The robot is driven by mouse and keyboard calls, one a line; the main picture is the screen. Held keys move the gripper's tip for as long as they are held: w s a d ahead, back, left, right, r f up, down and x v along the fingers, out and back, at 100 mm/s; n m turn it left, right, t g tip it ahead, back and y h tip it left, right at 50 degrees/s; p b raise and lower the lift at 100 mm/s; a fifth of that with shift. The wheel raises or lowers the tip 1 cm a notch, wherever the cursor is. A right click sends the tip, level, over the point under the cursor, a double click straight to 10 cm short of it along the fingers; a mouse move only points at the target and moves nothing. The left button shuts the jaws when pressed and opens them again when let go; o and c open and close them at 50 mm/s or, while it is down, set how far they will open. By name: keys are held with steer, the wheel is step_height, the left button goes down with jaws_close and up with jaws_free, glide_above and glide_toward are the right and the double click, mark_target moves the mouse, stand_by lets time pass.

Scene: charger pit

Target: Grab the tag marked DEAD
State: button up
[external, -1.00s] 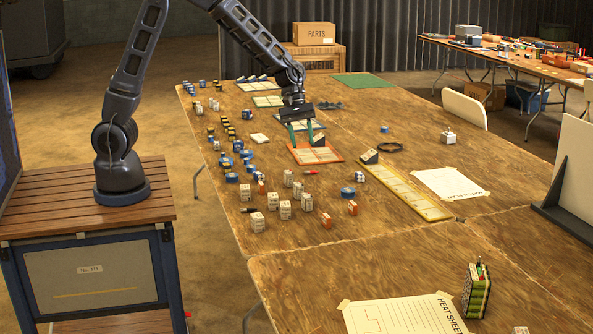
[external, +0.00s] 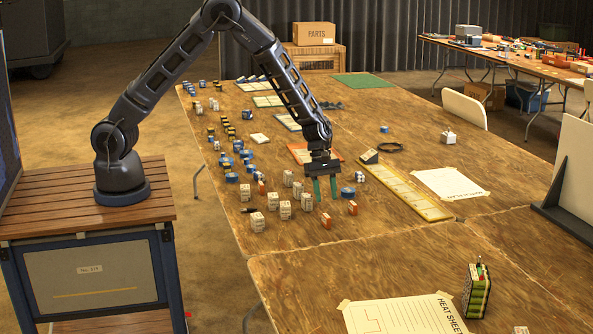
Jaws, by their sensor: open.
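I cannot read the word DEAD on anything in view. A small dark wedge-shaped sign (external: 370,156) stands at the far end of the yellow-edged tray (external: 432,211); its lettering is too small to read. The orange tray (external: 299,147) is partly hidden behind my arm, and the sign at its corner is now covered. My gripper (external: 325,194) points down with its two green fingers apart and empty. It is in front of the orange tray, among white, orange and blue blocks. An orange block (external: 326,220) lies just in front of the fingers and a blue one (external: 348,192) to their right.
Several white blocks (external: 285,210) stand left of my gripper. More blue and yellow-black cells (external: 246,157) lie along the left edge. The near middle of the table is clear.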

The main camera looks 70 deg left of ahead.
mark_target(327, 215)
steer(key=shift+x, duration=1.1)
steer(key=shift+s+x, duration=0.2)
steer(key=shift+x, duration=1.2)
steer(key=shift+s+x, duration=0.15)
steer(key=shift+x, duration=1.2)
jaws_close()
